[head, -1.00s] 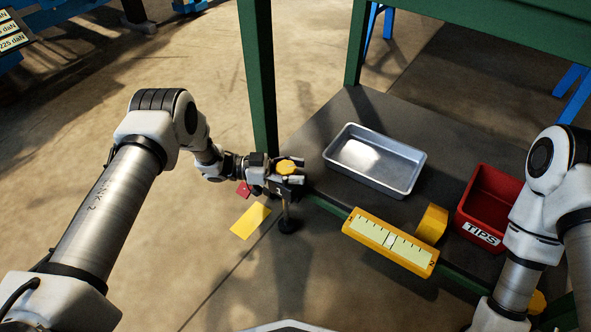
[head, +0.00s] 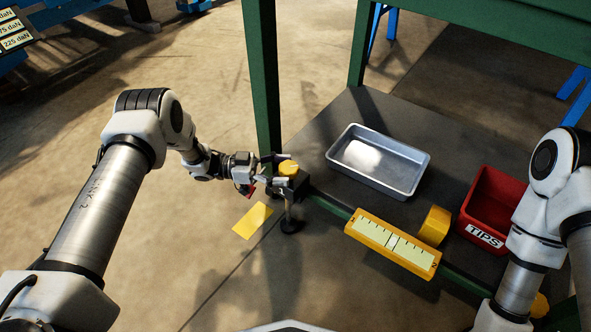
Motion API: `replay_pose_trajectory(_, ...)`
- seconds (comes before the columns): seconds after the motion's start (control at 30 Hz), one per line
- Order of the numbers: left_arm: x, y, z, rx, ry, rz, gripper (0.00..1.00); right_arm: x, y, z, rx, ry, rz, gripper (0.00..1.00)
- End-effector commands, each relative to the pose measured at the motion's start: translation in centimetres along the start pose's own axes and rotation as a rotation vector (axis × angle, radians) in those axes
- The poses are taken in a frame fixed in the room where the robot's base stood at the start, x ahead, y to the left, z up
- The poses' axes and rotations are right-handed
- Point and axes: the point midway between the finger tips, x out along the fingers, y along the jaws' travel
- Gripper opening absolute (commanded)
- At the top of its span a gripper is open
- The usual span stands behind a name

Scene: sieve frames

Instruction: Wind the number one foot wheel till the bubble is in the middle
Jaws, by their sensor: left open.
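A yellow foot wheel (head: 289,167) sits on top of a dark levelling foot at the near left corner of the table's lower shelf. My left gripper (head: 278,169) is open at its left side, with the fingertips close to the wheel; I cannot tell whether they touch it. A yellow level (head: 350,226) with a pale, ticked vial (head: 410,253) lies along the shelf's front edge. A dark line crosses near the vial's middle, but the bubble's outline is too small to make out. A second yellow wheel (head: 540,305) is partly hidden by my right arm. My right gripper is not in view.
A green table leg (head: 263,90) rises just behind the left gripper. A yellow card (head: 252,221) lies on the floor.

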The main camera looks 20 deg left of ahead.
Motion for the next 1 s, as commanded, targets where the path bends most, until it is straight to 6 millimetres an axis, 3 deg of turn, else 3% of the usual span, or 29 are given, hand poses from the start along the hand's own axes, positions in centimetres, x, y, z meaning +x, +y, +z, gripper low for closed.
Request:
replay_pose_trajectory(0.2,-5.7,0.0,0.1,0.0,-0.001,-0.004,0.67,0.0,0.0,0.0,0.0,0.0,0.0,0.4)
replay_pose_trajectory(0.33,-7.5,0.0,0.0,0.0,-0.001,-0.003,0.67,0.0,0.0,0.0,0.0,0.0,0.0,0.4)
replay_pose_trajectory(1.0,-8.0,0.0,0.1,-0.001,-0.001,-0.002,0.67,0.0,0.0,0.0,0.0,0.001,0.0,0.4)
